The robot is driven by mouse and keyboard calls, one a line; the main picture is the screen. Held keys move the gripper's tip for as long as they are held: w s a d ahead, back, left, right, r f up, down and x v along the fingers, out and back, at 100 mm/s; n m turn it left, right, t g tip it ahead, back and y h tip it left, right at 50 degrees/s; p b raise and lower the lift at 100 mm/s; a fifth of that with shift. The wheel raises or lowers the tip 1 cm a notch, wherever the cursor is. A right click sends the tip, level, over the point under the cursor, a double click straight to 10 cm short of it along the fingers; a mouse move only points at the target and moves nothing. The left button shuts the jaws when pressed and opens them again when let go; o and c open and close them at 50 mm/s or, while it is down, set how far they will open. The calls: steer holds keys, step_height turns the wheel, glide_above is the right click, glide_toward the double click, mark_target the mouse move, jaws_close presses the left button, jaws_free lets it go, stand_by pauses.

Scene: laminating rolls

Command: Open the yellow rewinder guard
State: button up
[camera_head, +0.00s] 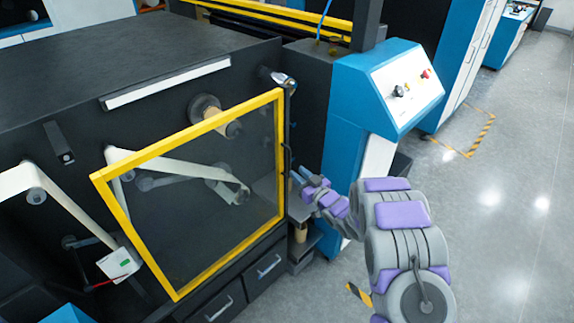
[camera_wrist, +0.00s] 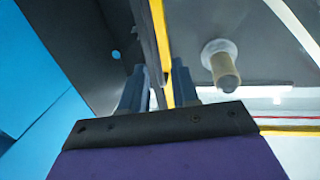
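The yellow rewinder guard (camera_head: 190,138) is a yellow frame with a dark clear panel. My gripper (camera_head: 300,177) is just to the right of that edge, near the handle. In the wrist view the two fingers of my gripper (camera_wrist: 159,85) are apart. A dark bar and the guard's yellow edge (camera_wrist: 158,35) run between them. I cannot tell whether the fingers touch either one.
A blue control console (camera_head: 365,85) with knobs and a red button stands right of the guard. Rollers with white web (camera_head: 35,180) are at left. Drawers (camera_head: 265,270) sit below the guard. The grey floor (camera_head: 500,210) at right is open.

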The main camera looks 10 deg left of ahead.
mark_target(289, 162)
steer(key=b+x, duration=0.1)
steer(key=x, duration=0.6)
steer(key=shift+w+a, duration=0.15)
steer(key=shift+w, duration=0.25)
steer(key=shift+d, duration=0.3)
steer(key=shift+c, duration=0.3)
steer(key=shift+d, duration=0.1)
steer(key=shift+c, duration=0.7)
jaws_close()
steer(key=shift+r, duration=0.1)
